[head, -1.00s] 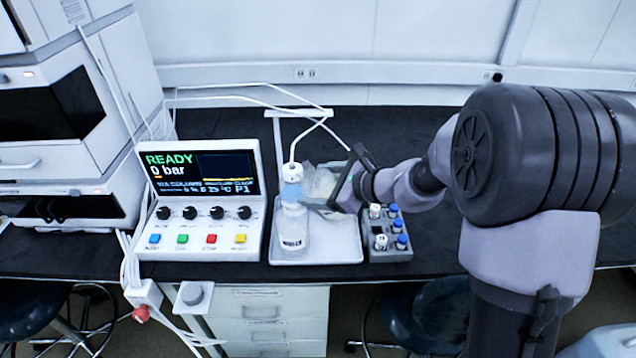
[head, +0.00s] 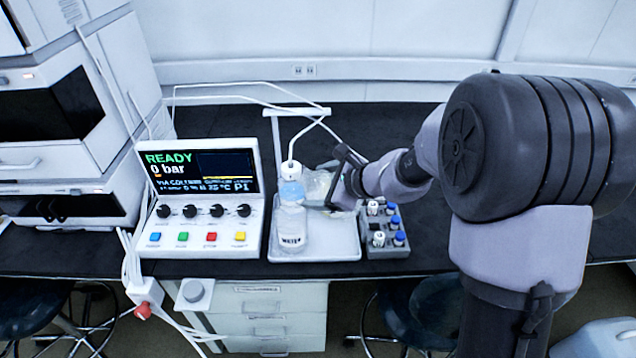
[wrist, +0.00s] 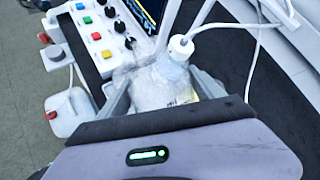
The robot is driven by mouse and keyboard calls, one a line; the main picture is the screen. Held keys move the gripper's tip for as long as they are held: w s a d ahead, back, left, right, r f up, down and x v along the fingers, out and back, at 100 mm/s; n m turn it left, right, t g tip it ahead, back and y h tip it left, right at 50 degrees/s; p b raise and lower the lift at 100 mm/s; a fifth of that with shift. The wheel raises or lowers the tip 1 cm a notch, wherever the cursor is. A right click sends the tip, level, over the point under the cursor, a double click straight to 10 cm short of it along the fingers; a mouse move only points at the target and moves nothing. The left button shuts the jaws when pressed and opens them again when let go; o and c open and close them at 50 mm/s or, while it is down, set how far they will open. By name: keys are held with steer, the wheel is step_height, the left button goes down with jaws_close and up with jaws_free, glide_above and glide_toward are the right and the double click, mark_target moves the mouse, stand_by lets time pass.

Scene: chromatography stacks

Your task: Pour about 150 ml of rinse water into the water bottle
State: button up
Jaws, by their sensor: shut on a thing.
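The water bottle (head: 291,222) is clear, with a white cap, a blue neck and a label reading WATER. It stands upright on a white tray (head: 345,240), with a white tube entering its cap. My gripper (head: 336,186) is just right of the bottle's neck, shut on a clear container (head: 317,185) that looks tilted toward the bottle. In the wrist view the container (wrist: 145,88) is between my fingers (wrist: 160,92), and the bottle's white cap (wrist: 181,46) shows just beyond it. The container's rim, its water level and any stream are unclear.
A control panel (head: 205,235) reading READY, 0 bar stands left of the tray. A grey rack (head: 385,250) of several capped vials is right of it. White tubes arch over a white stand (head: 297,112) behind the bottle. The dark bench behind is clear.

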stand_by(0.3)
steer(key=shift+f+h, duration=0.5)
steer(key=shift+f, duration=0.15)
steer(key=shift+n, duration=0.3)
steer(key=shift+f+h, duration=0.2)
steer(key=shift+h, duration=0.4)
steer(key=shift+d, duration=0.1)
steer(key=shift+n+g+h+p, duration=0.35)
steer(key=shift+h+p, duration=0.35)
steer(key=shift+p, duration=0.55)
steer(key=shift+a+n+h+p, duration=0.2)
steer(key=shift+n+h+p, duration=0.25)
steer(key=shift+h+p, duration=1.05)
